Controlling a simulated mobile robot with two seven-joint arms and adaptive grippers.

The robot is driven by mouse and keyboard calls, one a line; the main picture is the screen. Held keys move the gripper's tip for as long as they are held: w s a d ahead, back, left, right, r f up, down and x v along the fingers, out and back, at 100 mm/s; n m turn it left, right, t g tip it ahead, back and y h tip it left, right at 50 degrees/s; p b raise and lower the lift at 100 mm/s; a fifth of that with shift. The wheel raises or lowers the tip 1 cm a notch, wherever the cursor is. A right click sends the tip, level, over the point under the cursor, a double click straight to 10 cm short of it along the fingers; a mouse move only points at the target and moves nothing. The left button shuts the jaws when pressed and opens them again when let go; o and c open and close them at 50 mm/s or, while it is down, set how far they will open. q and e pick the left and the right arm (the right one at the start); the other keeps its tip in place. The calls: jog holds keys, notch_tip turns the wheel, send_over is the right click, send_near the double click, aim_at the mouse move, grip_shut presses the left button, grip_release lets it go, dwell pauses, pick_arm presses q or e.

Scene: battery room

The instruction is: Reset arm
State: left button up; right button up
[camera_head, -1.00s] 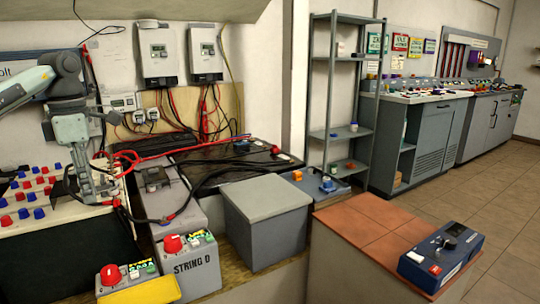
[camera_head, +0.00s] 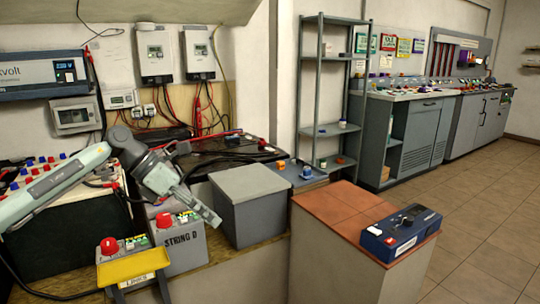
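My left arm comes in from the left, bent at a dark wrist joint. My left gripper (camera_head: 208,212) hangs in the air, pointing down and right. It appears in front of the battery marked STRING 0 (camera_head: 184,238) and left of the plain grey box (camera_head: 249,204). Nothing shows in its fingers, but they are seen nearly edge-on, so whether they are open is unclear. My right gripper is out of view.
Batteries with red knobs (camera_head: 108,246) and a yellow labelled holder (camera_head: 134,267) are below the arm. Red and black cables run behind it. A blue meter (camera_head: 402,232) sits on the brown-topped pedestal (camera_head: 340,212). Floor at right is clear.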

pick_arm(q)
jog(key=w+d+n+t+h, duration=0.2)
jog(key=d+n+t+h, duration=0.4)
jog(key=d+n+h, duration=0.45)
jog(key=w+a+f+n+t+y, duration=0.3)
jog(key=a+f+n+t+y, duration=0.65)
jog(key=n, duration=0.75)
jog(key=s+a+f+n+g+y, duration=0.1)
jog(key=s+a+f+n+y, duration=0.25)
jog(key=f, duration=0.35)
jog(key=s+a+f+n+g+y, duration=0.2)
jog(key=s+a+f+n+y, duration=0.15)
jog(key=f, duration=0.35)
jog(key=s+a+f+n+g+y, duration=0.1)
jog(key=s+a+f+n+y, duration=0.25)
jog(key=f, duration=0.35)
jog(key=s+a+f+n+g, duration=0.1)
jog(key=s+f+n+g, duration=0.1)
jog(key=s+f, duration=0.4)
jog(key=s+a+f+n+g, duration=0.1)
jog(key=s+f+n+g, duration=0.2)
jog(key=s, duration=1)
jog(key=s+a+f+n+g, duration=0.1)
jog(key=s+f+n+g, duration=0.2)
jog(key=s+f, duration=0.6)
jog(key=shift+s+a+f+g, duration=0.15)
jog(key=shift+a+f+g, duration=0.1)
jog(key=shift+g, duration=0.7)
